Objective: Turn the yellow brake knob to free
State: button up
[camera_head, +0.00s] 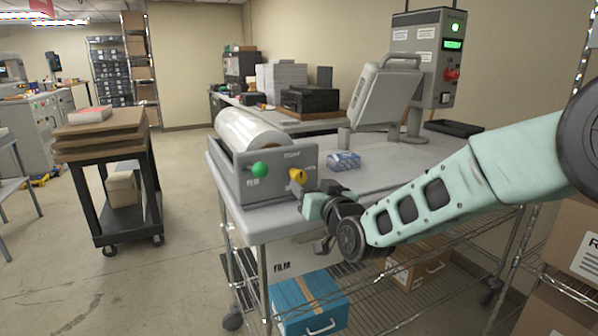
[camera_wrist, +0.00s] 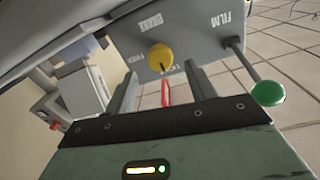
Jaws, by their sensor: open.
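The yellow brake knob (camera_head: 297,176) sits on the front of a grey film unit (camera_head: 232,182) at the table's near left corner. In the wrist view the knob (camera_wrist: 160,56) is on a grey panel, with small lettering around it that I cannot fully read. My gripper (camera_head: 304,194) is close in front of the knob. In the wrist view my gripper (camera_wrist: 161,72) is open, its two fingers apart with the knob showing beyond and between their tips. I cannot tell whether they touch it. Which mark the knob points to is not clear.
A green ball lever (camera_head: 260,170), also in the wrist view (camera_wrist: 267,93), stands out beside the knob. A film roll (camera_head: 248,132) lies on the unit. A blue-and-white box (camera_head: 344,161) and a tilted grey panel (camera_head: 383,98) are on the table. A dark cart (camera_head: 101,201) stands left.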

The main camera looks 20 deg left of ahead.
aim_at(301, 179)
jog(key=shift+p+x, duration=0.9)
jog(key=shift+x, duration=2.6)
jog(key=c, duration=1)
